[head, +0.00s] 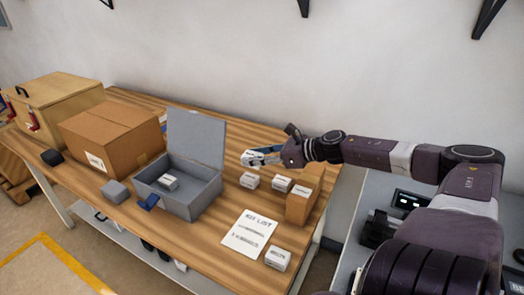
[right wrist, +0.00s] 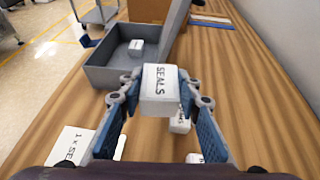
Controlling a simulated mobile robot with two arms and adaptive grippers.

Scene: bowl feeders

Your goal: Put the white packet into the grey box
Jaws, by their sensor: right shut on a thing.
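My right gripper (head: 258,157) is above the wooden table, to the right of the grey box (head: 205,201). In the right wrist view the right gripper (right wrist: 158,84) is shut on a white packet (right wrist: 159,93) with "SEALS" printed on it. The grey box also shows in the right wrist view (right wrist: 103,77), ahead and to the left of the held packet. Its lid stands open, and another small white packet (head: 167,183) lies inside. My left gripper is not in view.
White packets (head: 250,180) (head: 282,183) and a small cardboard box (head: 300,207) stand right of the grey box. A kit list sheet (head: 249,233) and another packet (head: 278,258) lie in front. A large carton (head: 125,140) stands to the left.

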